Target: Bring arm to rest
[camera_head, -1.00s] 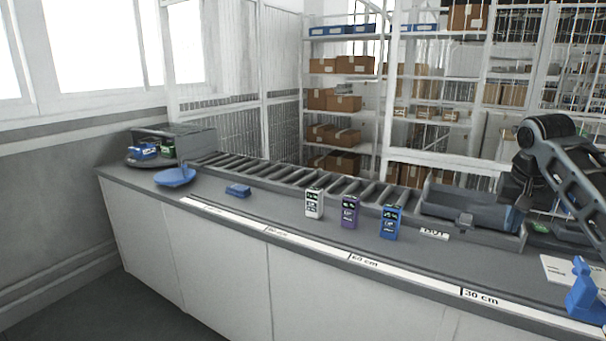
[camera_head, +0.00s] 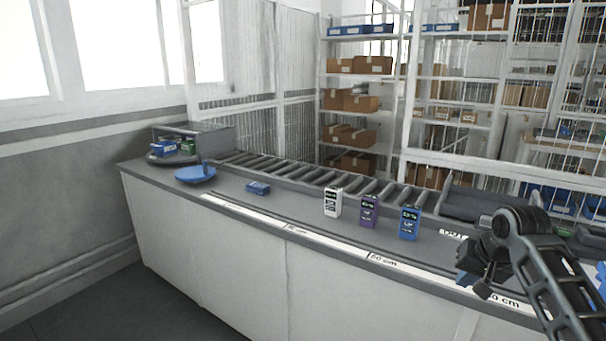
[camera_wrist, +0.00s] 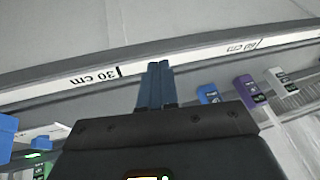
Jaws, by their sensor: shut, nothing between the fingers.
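My arm (camera_head: 545,260) is folded at the lower right of the head view, over the front part of the counter. My gripper (camera_wrist: 154,84) shows in the wrist view with its two blue-grey fingers pressed together and nothing between them. It hangs above the counter near the 30 cm mark of the white scale strip (camera_wrist: 95,76). In the head view the fingertips are hard to make out behind the dark wrist.
White (camera_head: 332,202), purple (camera_head: 369,211) and blue (camera_head: 408,222) boxes stand upright on the counter (camera_head: 290,212), left of my arm. Behind them runs a roller conveyor (camera_head: 300,174) and a grey tray (camera_head: 490,205). A small blue block (camera_head: 257,188) and blue dish (camera_head: 196,174) lie farther left.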

